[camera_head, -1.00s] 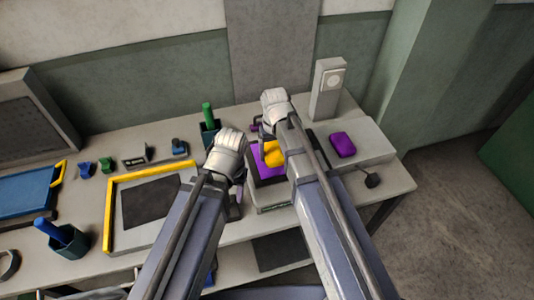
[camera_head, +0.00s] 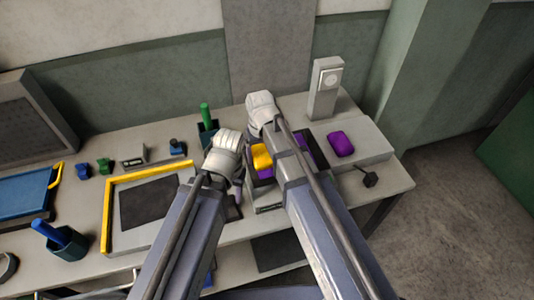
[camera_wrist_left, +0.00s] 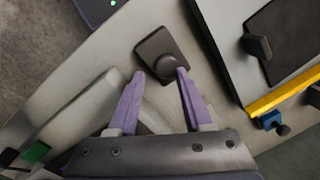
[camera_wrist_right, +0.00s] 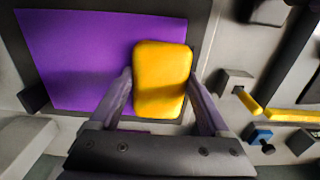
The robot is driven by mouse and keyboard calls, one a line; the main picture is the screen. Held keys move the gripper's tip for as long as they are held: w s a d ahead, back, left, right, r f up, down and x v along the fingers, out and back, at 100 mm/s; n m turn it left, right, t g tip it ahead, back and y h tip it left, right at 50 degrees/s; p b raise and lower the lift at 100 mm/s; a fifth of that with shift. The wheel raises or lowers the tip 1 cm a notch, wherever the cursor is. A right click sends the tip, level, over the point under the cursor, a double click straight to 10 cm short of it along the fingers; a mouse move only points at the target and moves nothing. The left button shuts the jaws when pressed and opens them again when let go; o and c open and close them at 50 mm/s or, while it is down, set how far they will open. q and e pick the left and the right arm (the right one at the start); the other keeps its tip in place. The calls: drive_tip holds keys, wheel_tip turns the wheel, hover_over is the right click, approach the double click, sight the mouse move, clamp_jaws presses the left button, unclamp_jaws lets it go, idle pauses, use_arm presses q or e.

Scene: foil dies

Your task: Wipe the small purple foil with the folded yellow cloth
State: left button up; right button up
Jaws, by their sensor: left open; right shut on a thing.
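The purple foil (camera_wrist_right: 85,60) lies flat on a dark-framed plate; in the head view it is partly hidden by my right arm and the cloth. My right gripper (camera_wrist_right: 160,85) is shut on the folded yellow cloth (camera_wrist_right: 162,75), which lies over one edge of the foil in the right wrist view. The cloth also shows in the head view (camera_head: 262,157). Whether it presses on the foil is hard to tell. My left gripper (camera_wrist_left: 155,75) is open and empty, left of the foil. A dark knobbed block (camera_wrist_left: 160,54) shows just beyond its fingertips.
A purple pad (camera_head: 340,144) lies to the right, below a grey post (camera_head: 326,88). A yellow corner frame (camera_head: 107,215) with a dark sheet (camera_head: 150,202) is to the left. A green-handled tool (camera_head: 205,113) stands in a dark holder behind my left gripper.

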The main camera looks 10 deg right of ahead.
use_arm(q)
drive_tip(key=shift+r, duration=0.1)
use_arm(e)
drive_tip(key=shift+a, duration=0.15)
use_arm(q)
drive_tip(key=shift+r+p, duration=0.25)
drive_tip(key=shift+p, duration=0.15)
use_arm(e)
drive_tip(key=shift+r, duration=0.3)
use_arm(q)
wheel_tip(320, 180, up, 5)
drive_tip(key=p, duration=0.5)
drive_tip(key=shift+r, duration=0.1)
use_arm(e)
wheel_tip(320, 180, up, 5)
drive_tip(key=shift+r, duration=0.15)
wheel_tip(320, 180, up, 3)
drive_tip(key=p, duration=0.3)
drive_tip(key=shift+r, duration=0.1)
use_arm(q)
wheel_tip(320, 180, up, 3)
drive_tip(key=shift+r, duration=0.1)
drive_tip(key=shift+f, duration=0.2)
use_arm(e)
drive_tip(key=shift+f, duration=0.2)
